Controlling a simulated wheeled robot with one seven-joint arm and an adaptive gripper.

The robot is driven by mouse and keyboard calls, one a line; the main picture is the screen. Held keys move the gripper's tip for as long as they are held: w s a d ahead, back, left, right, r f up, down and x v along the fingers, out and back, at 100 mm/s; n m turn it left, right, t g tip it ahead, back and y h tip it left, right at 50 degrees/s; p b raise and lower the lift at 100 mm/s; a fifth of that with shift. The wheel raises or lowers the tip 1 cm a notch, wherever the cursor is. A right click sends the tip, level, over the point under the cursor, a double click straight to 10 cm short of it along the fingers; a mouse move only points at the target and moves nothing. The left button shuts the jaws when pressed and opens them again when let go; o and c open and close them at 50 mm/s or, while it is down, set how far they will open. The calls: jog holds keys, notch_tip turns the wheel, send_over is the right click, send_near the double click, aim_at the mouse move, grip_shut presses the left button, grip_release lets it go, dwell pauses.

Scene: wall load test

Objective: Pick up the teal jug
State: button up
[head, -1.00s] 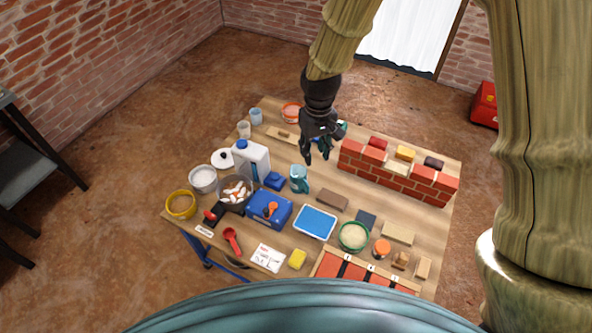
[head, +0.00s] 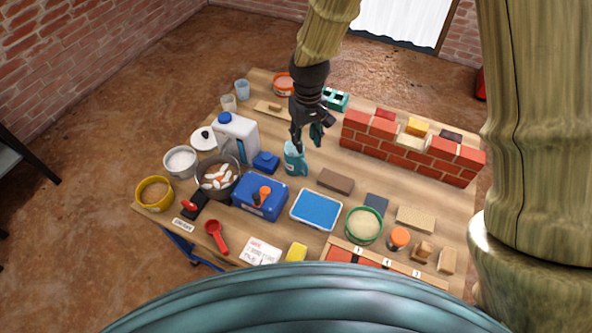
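The teal jug (head: 294,160) stands upright near the middle of the wooden table, to the right of a small blue block. My black gripper (head: 307,141) points down at the jug's top and right side. Its two fingers are apart, one in front of the jug's rim and the other off to its right. The fingers hide part of the rim, and I cannot tell whether they touch it. The jug rests on the table.
A small brick wall (head: 408,148) stands to the right. A white canister (head: 237,132) and a pot of pale pieces (head: 218,180) are to the left. A brown block (head: 336,181), blue toolbox (head: 260,197) and blue-lidded box (head: 316,209) lie in front. A teal box (head: 337,99) is behind.

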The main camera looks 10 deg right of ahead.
aim_at(306, 165)
notch_tip(306, 165, down, 3)
jog(key=shift+w+f+b, duration=0.1)
jog(key=shift+f+b, duration=0.1)
jog(key=shift+b, duration=0.8)
jog(key=shift+d+f, duration=0.2)
jog(key=shift+f, duration=5.05)
grip_shut()
